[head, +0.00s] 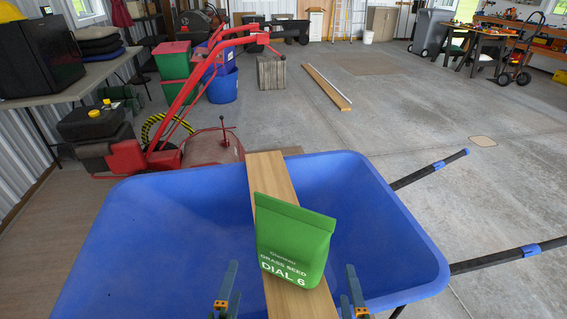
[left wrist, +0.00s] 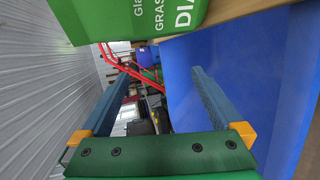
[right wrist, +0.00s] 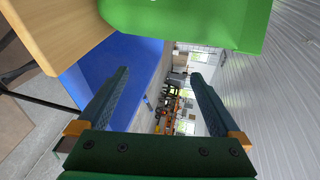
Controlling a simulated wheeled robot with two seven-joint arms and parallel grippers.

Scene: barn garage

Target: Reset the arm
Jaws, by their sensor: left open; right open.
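My left gripper (head: 228,290) is at the bottom of the head view, left of a green grass seed bag (head: 291,240). Its two fingers (left wrist: 155,105) stand apart with nothing between them. My right gripper (head: 355,299) is at the bottom, right of the bag, and its fingers (right wrist: 160,100) also stand apart and empty. The bag stands upright on a wooden board (head: 270,180) laid across a blue wheelbarrow (head: 160,225). The bag also shows at the top of the left wrist view (left wrist: 135,18) and the right wrist view (right wrist: 200,18). Neither gripper appears to touch it.
A red machine with long handles (head: 190,95) stands beyond the wheelbarrow at left. A table with a black box (head: 38,50) is at the far left. The wheelbarrow's black handles (head: 505,255) stick out right. A plank (head: 327,88) lies on the open floor behind.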

